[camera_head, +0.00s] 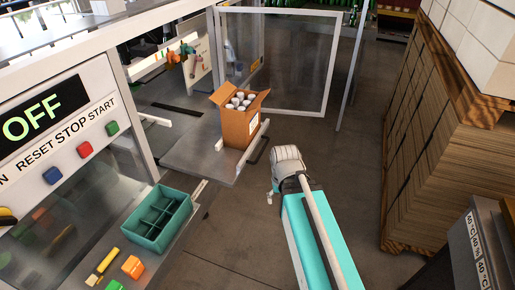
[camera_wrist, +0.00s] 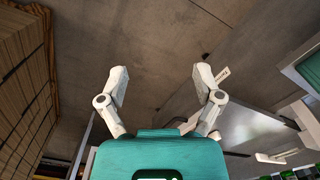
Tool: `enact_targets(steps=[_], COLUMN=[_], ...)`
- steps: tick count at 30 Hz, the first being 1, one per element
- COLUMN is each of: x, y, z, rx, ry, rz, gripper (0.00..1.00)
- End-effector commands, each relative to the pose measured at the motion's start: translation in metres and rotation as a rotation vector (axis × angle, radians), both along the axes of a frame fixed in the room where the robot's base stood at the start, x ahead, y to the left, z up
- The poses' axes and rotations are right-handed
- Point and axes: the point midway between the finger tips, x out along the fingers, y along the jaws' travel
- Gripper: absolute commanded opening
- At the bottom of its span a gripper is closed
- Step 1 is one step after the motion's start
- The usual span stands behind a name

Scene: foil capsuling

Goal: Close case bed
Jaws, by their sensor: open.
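The case bed (camera_head: 190,155) is a grey metal plate that sticks out from the machine on pale rails. An open cardboard case (camera_head: 238,127) with several white-topped bottles stands on it. A dark handle (camera_head: 258,150) shows at the bed's right edge. My gripper (camera_wrist: 162,80) is open and empty, its two white fingers spread over bare floor in the wrist view. In the head view my wrist is right of the bed and apart from it, and the fingers are mostly hidden. A grey plate, perhaps the bed, shows at right in the wrist view (camera_wrist: 250,128).
A framed clear door (camera_head: 275,62) stands open behind the case. A teal divided crate (camera_head: 158,220) sits on a ledge at lower left, below the button panel (camera_head: 75,150). Stacked cardboard on pallets (camera_head: 440,140) lines the right. The floor between is clear.

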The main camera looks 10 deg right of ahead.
Motion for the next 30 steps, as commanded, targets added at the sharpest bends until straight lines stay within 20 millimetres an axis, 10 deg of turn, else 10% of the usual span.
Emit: enact_targets(steps=[12, 30], x=[0.056, 0.207], y=[0.006, 0.006], z=[-0.024, -0.063], rx=[0.129, 0.542], ry=[-0.023, 0.112], rz=[-0.312, -1.245], gripper=[0.00, 0.00])
